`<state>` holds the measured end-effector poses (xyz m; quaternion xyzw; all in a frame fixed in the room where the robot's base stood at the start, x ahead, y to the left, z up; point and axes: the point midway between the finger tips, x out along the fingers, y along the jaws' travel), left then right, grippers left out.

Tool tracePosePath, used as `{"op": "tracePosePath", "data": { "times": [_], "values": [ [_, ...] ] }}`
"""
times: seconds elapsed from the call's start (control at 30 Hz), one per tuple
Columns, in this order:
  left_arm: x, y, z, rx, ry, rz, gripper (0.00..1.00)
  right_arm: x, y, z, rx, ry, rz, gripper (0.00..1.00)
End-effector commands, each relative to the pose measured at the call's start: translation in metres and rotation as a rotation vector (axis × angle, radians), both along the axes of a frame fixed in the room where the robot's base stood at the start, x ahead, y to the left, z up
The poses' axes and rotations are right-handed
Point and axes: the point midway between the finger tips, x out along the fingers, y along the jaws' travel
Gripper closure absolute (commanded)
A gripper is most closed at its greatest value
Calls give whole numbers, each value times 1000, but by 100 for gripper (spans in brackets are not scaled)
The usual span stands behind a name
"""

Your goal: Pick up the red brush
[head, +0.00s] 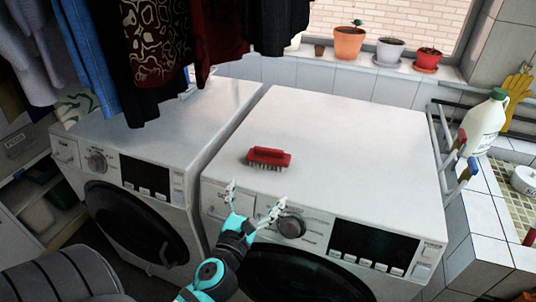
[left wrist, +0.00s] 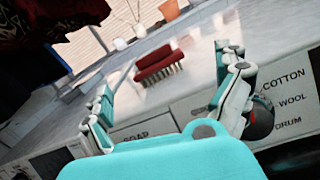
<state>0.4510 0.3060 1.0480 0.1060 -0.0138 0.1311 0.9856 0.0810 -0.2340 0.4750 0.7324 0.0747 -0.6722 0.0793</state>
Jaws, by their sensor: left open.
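My left gripper (head: 256,202) is open and empty in front of the machine's front edge, apart from the brush and nearer to me. In the left wrist view the brush (left wrist: 159,64) shows beyond and between the spread fingers (left wrist: 168,95), with its bristles at its lower side. My right gripper is not in view.
A second washing machine (head: 165,125) stands at the left, under hanging clothes (head: 160,45). A white bottle (head: 484,121) stands by the tiled sink at the right. The machine top around the brush is clear.

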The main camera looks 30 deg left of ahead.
Motion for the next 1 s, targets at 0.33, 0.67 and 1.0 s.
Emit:
{"op": "tracePosePath", "data": {
  "times": [0.33,0.67,1.0],
  "values": [
    [24,28,6,-219,-13,71,0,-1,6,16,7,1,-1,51],
    [90,51,4,-217,-10,70,0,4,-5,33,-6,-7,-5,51],
    [118,60,1,-217,-9,70,0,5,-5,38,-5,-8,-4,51]
  ]
}}
